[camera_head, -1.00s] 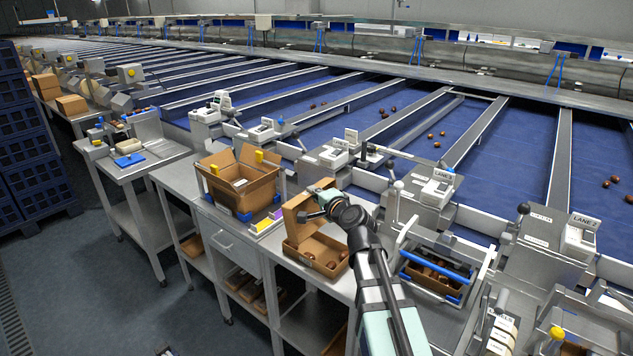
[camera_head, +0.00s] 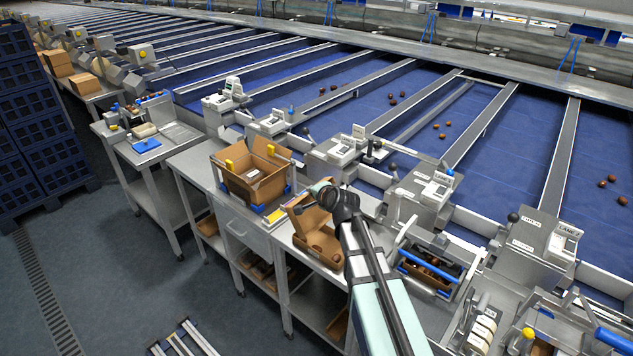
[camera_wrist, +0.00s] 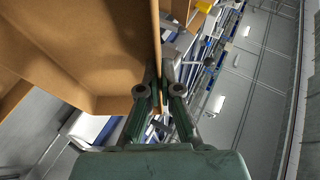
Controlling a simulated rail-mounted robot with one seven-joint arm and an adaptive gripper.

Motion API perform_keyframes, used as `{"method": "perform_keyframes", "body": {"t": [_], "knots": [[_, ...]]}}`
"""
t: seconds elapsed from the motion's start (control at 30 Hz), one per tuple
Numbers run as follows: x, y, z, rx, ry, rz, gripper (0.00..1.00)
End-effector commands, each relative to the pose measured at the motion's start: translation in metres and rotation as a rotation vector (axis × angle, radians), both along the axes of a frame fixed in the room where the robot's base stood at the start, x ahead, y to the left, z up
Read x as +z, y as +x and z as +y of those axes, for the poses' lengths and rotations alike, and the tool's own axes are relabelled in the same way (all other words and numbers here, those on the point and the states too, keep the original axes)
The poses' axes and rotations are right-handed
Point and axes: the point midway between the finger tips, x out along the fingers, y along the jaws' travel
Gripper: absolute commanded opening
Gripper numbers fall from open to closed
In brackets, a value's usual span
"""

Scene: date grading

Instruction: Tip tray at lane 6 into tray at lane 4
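My gripper (camera_wrist: 160,90) is shut on the thin wall of a brown cardboard tray (camera_wrist: 85,45), whose inside fills the upper left of the wrist view. The inside that shows there is bare. In the head view this held tray (camera_head: 298,208) is tilted up steeply, partly hidden by my wrist, above the back of a second brown tray (camera_head: 322,258) on the steel bench. I cannot tell whether the two trays touch. My arm hides part of the lower tray, and its contents are hard to make out. Lane numbers by these trays are not readable.
An open carton (camera_head: 258,190) with yellow clips stands left of the trays. A blue-handled tray (camera_head: 430,275) sits right of my arm. Lane machines (camera_head: 340,148) line the bench's back edge. The floor at front left is mostly clear.

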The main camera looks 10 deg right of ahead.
Motion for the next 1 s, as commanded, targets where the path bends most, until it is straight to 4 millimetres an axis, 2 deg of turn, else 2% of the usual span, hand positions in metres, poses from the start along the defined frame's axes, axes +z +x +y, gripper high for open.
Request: {"method": "perform_keyframes", "body": {"t": [0.27,0.57,1.0], "knots": [[-0.011,0.02,0.014,-0.001,-0.146,0.159,0.0],[-0.032,0.043,0.034,0.0,-0.392,0.428,0.0],[-0.043,0.044,0.038,-0.003,-0.668,0.732,0.0]]}}
